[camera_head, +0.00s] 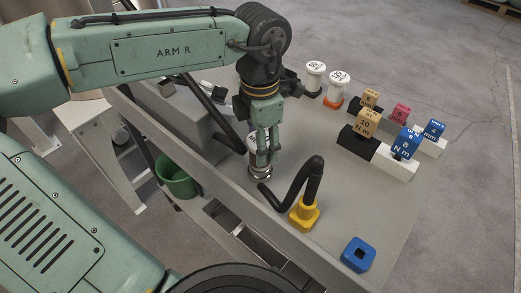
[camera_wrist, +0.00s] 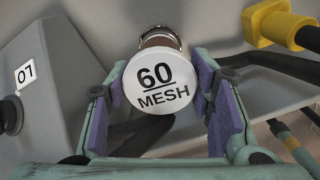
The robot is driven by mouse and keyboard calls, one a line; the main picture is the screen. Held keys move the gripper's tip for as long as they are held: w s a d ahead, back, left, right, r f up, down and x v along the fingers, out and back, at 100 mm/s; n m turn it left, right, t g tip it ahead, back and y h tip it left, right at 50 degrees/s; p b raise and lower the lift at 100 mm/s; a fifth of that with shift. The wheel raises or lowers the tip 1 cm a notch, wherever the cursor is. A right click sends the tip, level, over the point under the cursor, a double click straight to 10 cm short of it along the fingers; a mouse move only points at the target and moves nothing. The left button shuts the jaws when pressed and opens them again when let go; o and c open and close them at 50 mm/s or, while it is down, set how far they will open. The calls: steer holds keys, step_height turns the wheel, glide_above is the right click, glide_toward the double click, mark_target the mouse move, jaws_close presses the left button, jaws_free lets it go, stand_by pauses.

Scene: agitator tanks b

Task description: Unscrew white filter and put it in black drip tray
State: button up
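The white filter (camera_wrist: 160,85) faces the wrist camera and reads "60 MESH". A metal collar (camera_wrist: 158,28) shows behind it in the wrist view. In the head view the filter (camera_head: 253,145) is partly hidden by my gripper (camera_head: 264,155), above a metal ring (camera_head: 260,172) at the table's near edge. In the wrist view my gripper (camera_wrist: 165,98) has one purple-padded finger on each side of the filter. The fingers are apart, with a narrow gap at the right; contact at the left is unclear. I cannot pick out a black drip tray in either view.
A blue block (camera_head: 358,254) lies nearer the front. Two white labelled pieces (camera_head: 315,78) and several torque-marked blocks (camera_head: 407,142) stand farther back. A green bucket (camera_head: 177,179) is below left.

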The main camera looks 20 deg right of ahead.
steer(key=o, duration=0.4)
steer(key=shift+r, duration=0.15)
step_height(320, 180, up, 2)
steer(key=shift+r+p, duration=0.15)
steer(key=shift+p, duration=0.9)
steer(key=shift+s+r+m+p, duration=0.1)
steer(key=shift+m+p, duration=0.35)
steer(key=shift+m, duration=0.45)
steer(key=m, duration=0.5)
steer(key=shift+f, duration=0.2)
steer(key=m, duration=0.5)
